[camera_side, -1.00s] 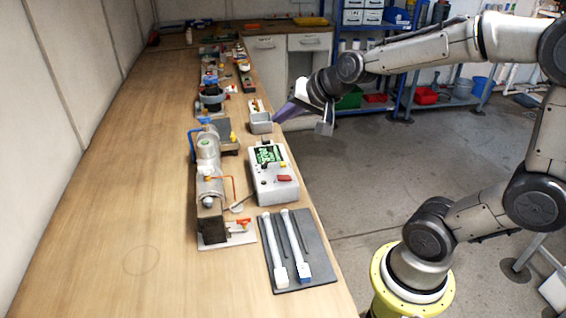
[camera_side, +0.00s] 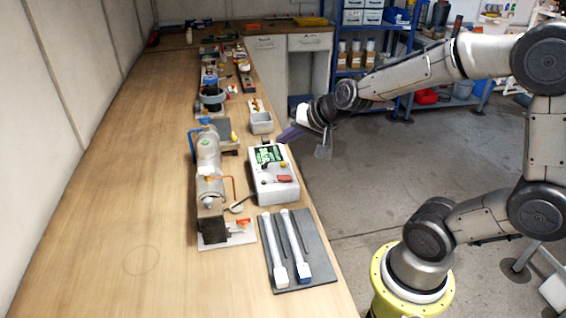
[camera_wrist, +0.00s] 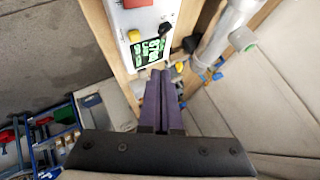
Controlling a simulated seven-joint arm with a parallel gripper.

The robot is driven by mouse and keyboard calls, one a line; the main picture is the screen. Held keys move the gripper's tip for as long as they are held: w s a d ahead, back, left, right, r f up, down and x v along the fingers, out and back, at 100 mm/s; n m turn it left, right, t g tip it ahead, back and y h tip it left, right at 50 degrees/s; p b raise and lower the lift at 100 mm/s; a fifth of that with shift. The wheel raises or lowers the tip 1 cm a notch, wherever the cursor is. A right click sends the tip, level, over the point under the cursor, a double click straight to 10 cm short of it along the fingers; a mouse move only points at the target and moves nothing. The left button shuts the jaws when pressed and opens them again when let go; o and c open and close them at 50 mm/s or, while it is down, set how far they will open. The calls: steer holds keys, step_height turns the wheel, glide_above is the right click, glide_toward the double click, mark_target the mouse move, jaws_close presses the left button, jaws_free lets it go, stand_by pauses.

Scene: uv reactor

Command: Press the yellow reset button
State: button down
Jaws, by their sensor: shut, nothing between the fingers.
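The yellow reset button (camera_side: 283,164) sits on top of a white control box (camera_side: 277,190), between a green-lit screen (camera_side: 268,154) and a red switch (camera_side: 285,178). In the wrist view the yellow button (camera_wrist: 134,36) shows beyond my fingertips, slightly to the left, past the screen (camera_wrist: 149,51). My gripper (camera_side: 284,138) is shut and empty, with purple fingers angled down. Its tips are near the screen end of the box, apart from the button. In the wrist view the closed fingers of my gripper (camera_wrist: 161,75) point toward the box.
A metal cylinder assembly (camera_side: 208,165) with blue and red-orange handles stands left of the box. A grey tray (camera_side: 261,123) stands behind it. A dark mat (camera_side: 271,275) with two white lamp tubes lies in front. The left side of the bench is clear.

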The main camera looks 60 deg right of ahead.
steer(key=shift+f, duration=1.95)
steer(key=shift+f, duration=0.25)
stand_by(0.5)
steer(key=shift+f, duration=0.2)
steer(key=shift+f, duration=0.5)
stand_by(0.9)
steer(key=shift+r, duration=0.9)
steer(key=shift+r, duration=0.1)
steer(key=shift+r, duration=2.4)
